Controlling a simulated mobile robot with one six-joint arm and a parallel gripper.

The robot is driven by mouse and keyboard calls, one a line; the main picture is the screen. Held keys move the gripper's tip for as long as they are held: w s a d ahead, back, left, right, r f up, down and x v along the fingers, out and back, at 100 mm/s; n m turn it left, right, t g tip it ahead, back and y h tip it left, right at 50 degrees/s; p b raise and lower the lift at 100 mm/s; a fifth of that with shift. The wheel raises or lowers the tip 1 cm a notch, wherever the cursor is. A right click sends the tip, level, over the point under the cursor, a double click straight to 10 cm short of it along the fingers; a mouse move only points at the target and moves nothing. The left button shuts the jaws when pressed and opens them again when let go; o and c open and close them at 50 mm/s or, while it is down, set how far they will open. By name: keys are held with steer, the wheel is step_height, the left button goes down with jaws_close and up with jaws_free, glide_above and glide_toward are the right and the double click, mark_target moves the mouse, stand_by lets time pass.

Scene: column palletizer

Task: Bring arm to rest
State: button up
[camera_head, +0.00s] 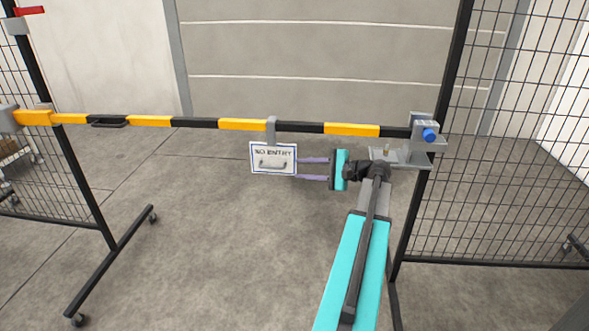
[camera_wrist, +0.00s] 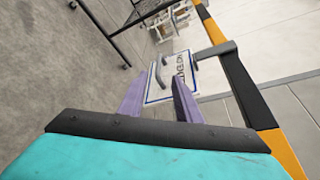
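My gripper (camera_head: 301,168) is at the end of my turquoise arm, pointing left, with its two lavender fingers apart and nothing seen between them. Its fingertips are close to the right edge of a white "NO ENTRY" sign (camera_head: 259,155); whether they touch it I cannot tell. The sign hangs by a grey hook (camera_head: 271,130) from a striped barrier bar and has a grey handle (camera_head: 272,165) on its face. In the wrist view the fingers (camera_wrist: 156,92) are spread, with the sign (camera_wrist: 182,76) and its handle just beyond the tips.
The yellow and black bar (camera_head: 243,124) spans between two posts, resting at right in a grey bracket with a blue knob (camera_head: 429,135). Mesh fence panels (camera_head: 510,130) stand either side. A wheeled foot (camera_head: 110,260) is at left. The floor below the bar is clear.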

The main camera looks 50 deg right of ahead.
steer(key=shift+s+d+r, duration=0.1)
steer(key=shift+s, duration=0.45)
steer(key=shift+w, duration=0.1)
